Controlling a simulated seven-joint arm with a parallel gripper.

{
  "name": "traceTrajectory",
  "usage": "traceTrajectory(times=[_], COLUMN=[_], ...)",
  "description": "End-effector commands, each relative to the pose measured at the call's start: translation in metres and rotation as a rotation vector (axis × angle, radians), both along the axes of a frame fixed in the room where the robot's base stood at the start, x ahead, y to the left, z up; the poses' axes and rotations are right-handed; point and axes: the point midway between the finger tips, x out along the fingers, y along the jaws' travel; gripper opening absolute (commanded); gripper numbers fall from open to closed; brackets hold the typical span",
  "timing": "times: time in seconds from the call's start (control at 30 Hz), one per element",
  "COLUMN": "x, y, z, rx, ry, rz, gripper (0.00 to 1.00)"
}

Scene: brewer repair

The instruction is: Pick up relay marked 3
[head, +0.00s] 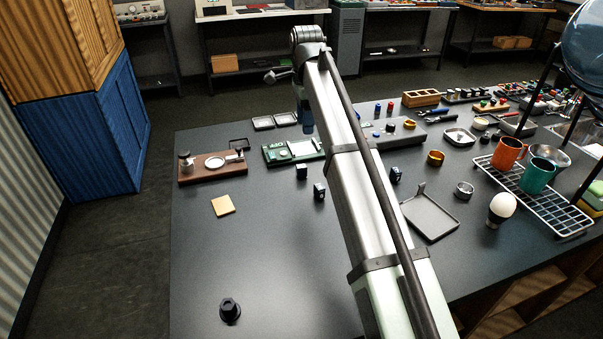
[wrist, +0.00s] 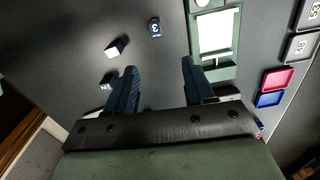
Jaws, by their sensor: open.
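The relay marked 3 (wrist: 155,28) is a small dark blue block with a white-edged 3 on its top face, lying on the dark tabletop in the wrist view. By its place beside the green board it matches the leftmost small block (head: 301,171) in the head view, where its mark is too small to read. My gripper (wrist: 160,67) is open and empty, its two dark blue fingers apart over bare table. The relay lies beyond the fingertips, untouched. In the head view a blue part of my gripper (head: 307,124) shows behind the green board, mostly hidden by my arm.
A white-faced block (wrist: 116,48) and another small block (wrist: 108,80) lie near the relay, the latter close to the left finger. The green board (head: 290,151) is beside them. Red (wrist: 277,79) and blue trays are at right. The table's front left is mostly clear.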

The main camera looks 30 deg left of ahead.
Motion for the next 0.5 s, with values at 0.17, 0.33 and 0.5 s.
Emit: traceTrajectory(times=[0.17,0.33,0.5], x=[-0.003,-0.004,-0.004], y=[0.001,0.000,0.000], z=[-0.010,-0.032,-0.062], rx=[-0.012,-0.010,-0.010], ry=[0.006,0.006,0.005], rz=[-0.003,-0.002,-0.002], gripper=[0.53,0.53,0.53])
